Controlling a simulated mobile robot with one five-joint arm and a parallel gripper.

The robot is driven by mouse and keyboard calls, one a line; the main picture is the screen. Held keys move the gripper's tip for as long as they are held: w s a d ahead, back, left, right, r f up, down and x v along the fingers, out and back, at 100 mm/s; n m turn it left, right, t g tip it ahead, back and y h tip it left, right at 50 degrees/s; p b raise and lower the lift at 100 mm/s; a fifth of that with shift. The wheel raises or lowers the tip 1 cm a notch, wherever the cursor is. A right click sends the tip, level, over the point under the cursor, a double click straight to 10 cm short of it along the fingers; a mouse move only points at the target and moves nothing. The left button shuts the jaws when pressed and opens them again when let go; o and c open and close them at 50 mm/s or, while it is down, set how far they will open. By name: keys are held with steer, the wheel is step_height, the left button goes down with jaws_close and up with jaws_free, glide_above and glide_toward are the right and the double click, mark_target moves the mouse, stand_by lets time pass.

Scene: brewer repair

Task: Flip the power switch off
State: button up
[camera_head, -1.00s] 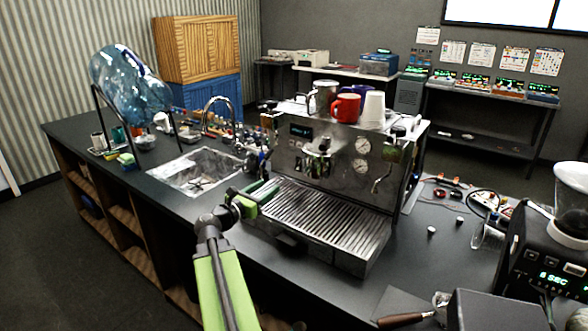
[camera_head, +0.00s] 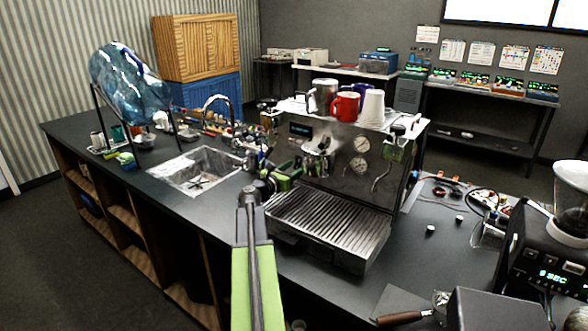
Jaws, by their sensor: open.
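The espresso machine (camera_head: 338,150) stands on the dark counter, with a small display, two round gauges and a drip tray (camera_head: 330,222) on its front. My gripper (camera_head: 296,168) is at the left part of the machine's front, above the left end of the drip tray and below the display (camera_head: 300,130). It is open, but its fingertips are small and partly hidden by my wrist and green arm. I cannot tell whether it touches the machine. I cannot make out the power switch for certain; the area behind my gripper is covered.
Mugs, including a red one (camera_head: 345,106), and white cups (camera_head: 372,108) stand on top of the machine. A sink (camera_head: 200,172) is left of it. A grinder (camera_head: 550,250) stands at the right, with wires and small parts behind.

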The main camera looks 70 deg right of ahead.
jaws_close()
steer(key=shift+f+b, duration=0.45)
steer(key=shift+b, duration=0.3)
steer(key=shift+h+b, duration=0.6)
steer(key=shift+b, duration=0.35)
steer(key=shift+r, duration=0.2)
jaws_free()
